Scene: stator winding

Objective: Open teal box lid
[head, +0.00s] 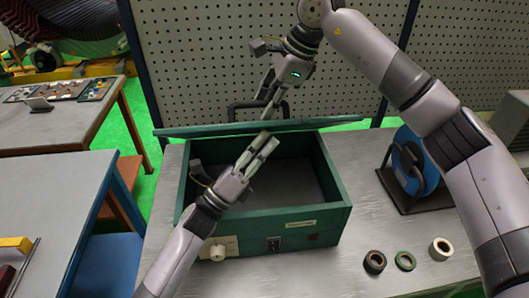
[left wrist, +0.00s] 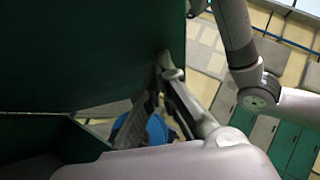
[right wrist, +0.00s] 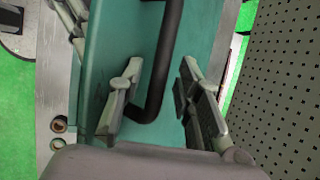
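The teal box (head: 290,222) stands on the grey table with its lid (head: 200,130) raised at the back edge, seen nearly edge-on. The interior looks empty. A black handle (head: 240,107) is on the lid's far face; it also shows in the right wrist view (right wrist: 168,50). My right gripper (right wrist: 160,90) is open behind the lid, with the handle between its spread fingers. My left gripper (head: 266,142) is over the box opening, fingers apart, close to the lid's inner face; contact is unclear. The lid's green face (left wrist: 80,50) fills the left wrist view's upper left.
A blue spool on a dark stand (head: 408,165) stands right of the box. Several small rings (head: 405,261) lie at the front right. A pegboard wall (head: 210,60) rises behind. Another workbench (head: 45,190) is at the left.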

